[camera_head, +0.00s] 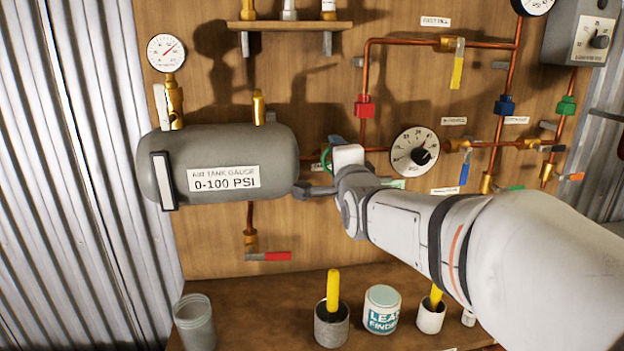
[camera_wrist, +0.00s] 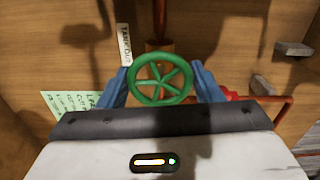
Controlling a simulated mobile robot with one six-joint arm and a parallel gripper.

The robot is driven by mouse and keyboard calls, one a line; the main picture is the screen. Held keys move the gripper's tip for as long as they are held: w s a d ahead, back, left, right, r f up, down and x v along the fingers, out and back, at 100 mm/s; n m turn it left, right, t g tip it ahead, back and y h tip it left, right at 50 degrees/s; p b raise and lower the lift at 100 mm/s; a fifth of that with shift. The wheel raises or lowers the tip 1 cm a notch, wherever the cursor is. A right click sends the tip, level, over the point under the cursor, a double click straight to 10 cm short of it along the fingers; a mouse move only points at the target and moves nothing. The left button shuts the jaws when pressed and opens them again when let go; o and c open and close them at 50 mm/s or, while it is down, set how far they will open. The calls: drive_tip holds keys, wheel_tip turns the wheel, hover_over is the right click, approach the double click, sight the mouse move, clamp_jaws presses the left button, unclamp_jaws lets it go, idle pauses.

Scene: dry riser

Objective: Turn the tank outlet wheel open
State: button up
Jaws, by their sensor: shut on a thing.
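The green spoked tank outlet wheel (camera_wrist: 160,79) sits between the two blue fingers of my gripper (camera_wrist: 161,85) in the wrist view. The fingers close on opposite sides of its rim. A label beginning "TANK OU" (camera_wrist: 124,45) is beside the wheel, partly hidden. In the head view only a sliver of the green wheel (camera_head: 326,158) shows, to the right of the grey air tank (camera_head: 270,150). My arm and wrist hide most of it. How far the wheel is turned cannot be told.
Copper pipes with a round dial gauge (camera_head: 414,150) and several coloured valves are on the wooden board right of my gripper. A red-handled valve (camera_head: 276,256) is under the tank. A shelf below holds cups and a leak finder tin (camera_head: 381,310).

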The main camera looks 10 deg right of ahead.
drive_tip(key=n+b, duration=0.1)
drive_tip(key=b, duration=0.1)
drive_tip(key=n+b, duration=0.3)
drive_tip(key=n, duration=0.1)
drive_tip(key=shift+f+b, duration=0.25)
drive_tip(key=shift+b, duration=0.15)
drive_tip(key=shift+r+n+b, duration=0.2)
drive_tip(key=shift+n+b, duration=1.45)
drive_tip(key=shift+n, duration=0.65)
drive_tip(key=o, duration=1)
drive_tip(key=shift+c, duration=0.2)
